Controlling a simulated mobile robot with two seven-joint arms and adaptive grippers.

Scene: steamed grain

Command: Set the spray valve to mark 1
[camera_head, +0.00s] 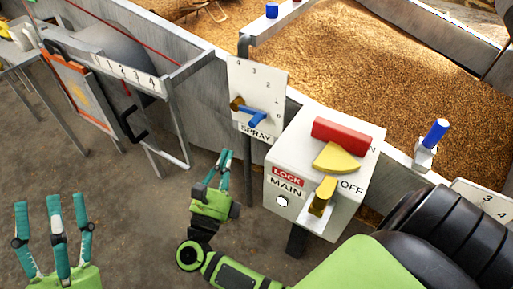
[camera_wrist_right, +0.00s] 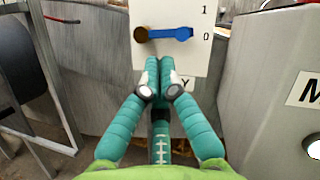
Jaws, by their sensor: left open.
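The spray valve is on a white SPRAY plate (camera_head: 262,82) marked 0 to 4. Its blue lever (camera_head: 256,118) runs from a brass pivot (camera_head: 237,103) toward mark 0. In the right wrist view, the lever (camera_wrist_right: 172,33) lies level and points at 0, with mark 1 above it. My right gripper (camera_head: 222,160) is below and left of the plate in the head view. In the wrist view its teal fingertips (camera_wrist_right: 160,64) are together just below the lever, with nothing seen between them. My left gripper (camera_head: 52,203) is open and empty at the lower left.
A grey MAIN box (camera_head: 274,160) with a red LOCK label, yellow handle (camera_head: 323,196) and red bar (camera_head: 341,135) stands right of the plate. A metal frame with a numbered scale (camera_head: 125,72) is at left. Grain fills the trough (camera_head: 400,80) behind. Floor between my grippers is clear.

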